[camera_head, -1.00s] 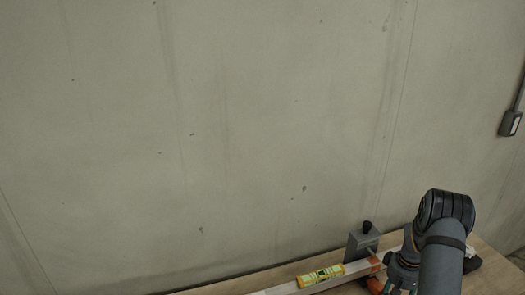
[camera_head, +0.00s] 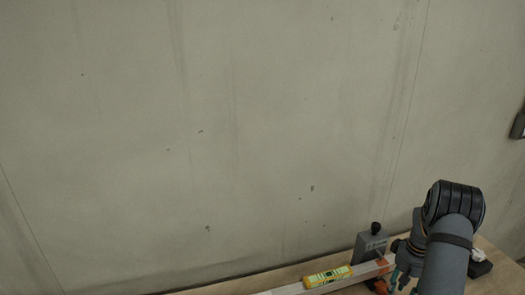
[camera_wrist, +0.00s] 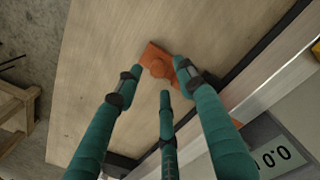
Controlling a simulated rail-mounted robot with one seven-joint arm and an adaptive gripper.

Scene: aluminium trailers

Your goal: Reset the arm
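My gripper (camera_head: 402,285) is low at the right in the head view, over the wooden workbench (camera_head: 494,280). In the wrist view my gripper (camera_wrist: 160,76) shows teal fingers spread apart, with nothing held between them. An orange piece with a round knob (camera_wrist: 157,65) lies on the bench beyond the fingertips. The fingertips partly overlap it in the picture, and I cannot tell whether they touch it. My arm bends down from a dark ribbed joint at the right.
A grey block with a black knob (camera_head: 370,247) stands at the back of the bench. A yellow spirit level (camera_head: 327,277) lies on a pale bar (camera_head: 287,290) left of it. A display reading 0.0 (camera_wrist: 275,158) is at lower right. A bare wall (camera_head: 240,130) rises behind.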

